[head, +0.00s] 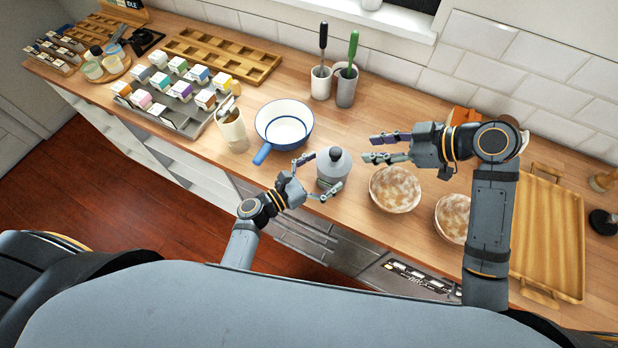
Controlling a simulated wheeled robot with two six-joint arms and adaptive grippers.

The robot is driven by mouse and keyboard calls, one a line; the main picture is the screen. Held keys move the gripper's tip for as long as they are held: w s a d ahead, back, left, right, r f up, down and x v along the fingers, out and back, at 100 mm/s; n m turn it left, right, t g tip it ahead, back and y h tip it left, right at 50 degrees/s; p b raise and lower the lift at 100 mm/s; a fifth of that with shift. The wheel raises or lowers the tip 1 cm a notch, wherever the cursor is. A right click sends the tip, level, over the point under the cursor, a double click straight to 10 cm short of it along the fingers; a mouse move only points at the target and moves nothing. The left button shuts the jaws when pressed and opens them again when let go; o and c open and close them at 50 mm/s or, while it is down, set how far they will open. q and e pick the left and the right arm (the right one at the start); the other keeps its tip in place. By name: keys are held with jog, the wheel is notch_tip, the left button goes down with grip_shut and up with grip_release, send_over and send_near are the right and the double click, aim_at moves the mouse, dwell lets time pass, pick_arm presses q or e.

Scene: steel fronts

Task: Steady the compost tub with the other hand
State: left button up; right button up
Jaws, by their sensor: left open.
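The compost tub (334,169) looks like a small grey round tub with a dark knob on top, standing upright on the wooden counter near its front edge. My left gripper (323,175) is open, with its fingers spread on either side of the tub's near left side. I cannot tell whether the fingers touch it. My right gripper (371,148) is open and empty, to the right of the tub, its fingers pointing left toward it.
A blue-rimmed white pan (284,124) stands left of the tub. Two mottled bowls (396,189) (453,217) sit to the right, below my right arm. A wooden tray (548,237) lies at the far right. Utensil holders (346,88) stand behind, with free counter before them.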

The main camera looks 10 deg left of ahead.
aim_at(334, 165)
pick_arm(q)
jog(key=shift+x, duration=1.55)
jog(key=c, duration=1)
jog(key=shift+c, duration=0.4)
jog(key=shift+s, duration=0.1)
